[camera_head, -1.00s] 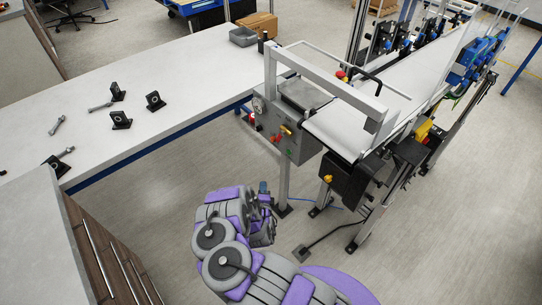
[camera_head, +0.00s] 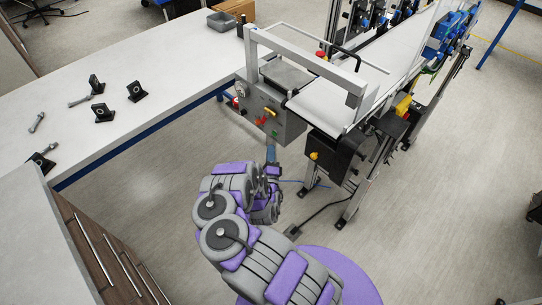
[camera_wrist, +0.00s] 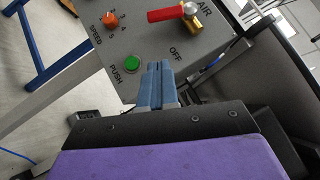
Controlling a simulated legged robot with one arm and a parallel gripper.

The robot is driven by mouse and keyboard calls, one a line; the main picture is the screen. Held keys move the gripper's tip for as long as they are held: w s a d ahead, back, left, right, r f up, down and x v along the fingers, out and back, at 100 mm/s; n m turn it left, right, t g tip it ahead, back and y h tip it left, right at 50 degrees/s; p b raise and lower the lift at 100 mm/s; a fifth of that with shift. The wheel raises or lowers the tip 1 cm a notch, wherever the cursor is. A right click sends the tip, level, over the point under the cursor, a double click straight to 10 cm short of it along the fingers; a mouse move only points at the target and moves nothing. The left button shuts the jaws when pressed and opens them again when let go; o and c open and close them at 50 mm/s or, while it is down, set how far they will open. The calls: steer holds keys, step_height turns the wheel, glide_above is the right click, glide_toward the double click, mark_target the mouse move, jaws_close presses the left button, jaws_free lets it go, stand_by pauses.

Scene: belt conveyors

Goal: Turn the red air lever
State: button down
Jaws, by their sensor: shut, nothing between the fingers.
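The red air lever (camera_wrist: 166,15) shows at the top of the wrist view, joined to a brass valve (camera_wrist: 192,22) with a silver nut. It points left from the valve, beside the "AIR" and "OFF" labels. It sits on the grey control panel (camera_wrist: 140,38), which is also in the head view (camera_head: 288,121). My gripper (camera_wrist: 157,66), with blue fingers, is shut and empty in front of the panel. In the picture it lies below the lever and apart from it. In the head view my gripper (camera_head: 271,153) is small, just below the control box.
A green push button (camera_wrist: 132,63) lies left of my fingertips, and an orange speed knob (camera_wrist: 111,19) is left of the lever. The conveyor (camera_head: 330,103) stands right of the control box. A white table (camera_head: 165,70) with loose parts is on the left.

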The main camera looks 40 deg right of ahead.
mark_target(265, 118)
steer(key=w+d+r, duration=0.3)
steer(key=w, duration=0.4)
steer(key=shift+w+d+b, duration=0.35)
steer(key=shift+w, duration=0.05)
steer(key=shift+d, duration=0.2)
steer(key=shift+w+a+b, duration=0.2)
steer(key=shift+w+b, duration=0.05)
steer(key=shift+b, duration=0.15)
